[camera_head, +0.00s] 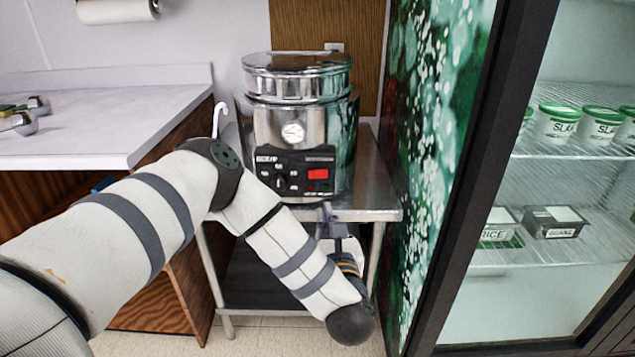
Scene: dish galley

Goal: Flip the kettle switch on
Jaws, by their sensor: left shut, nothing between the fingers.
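A large steel kettle (273,122) with a lid stands upright on a small metal table. Its black control panel (265,160) faces me, with a round gauge above it, a dark knob at its left and a red rectangular switch (318,174) at its right. My left arm reaches in from the left and bends down in front of the table. My left gripper (325,211) is shut and empty, pointing up just below the panel's right part, under the red switch. I see a gap between its tip and the switch. My right gripper is not in view.
The metal table (375,205) has a lower shelf. A white counter (95,125) stands at the left with metal items on it. A glass-door fridge (550,180) with labelled tubs and a green patterned side stands close at the right.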

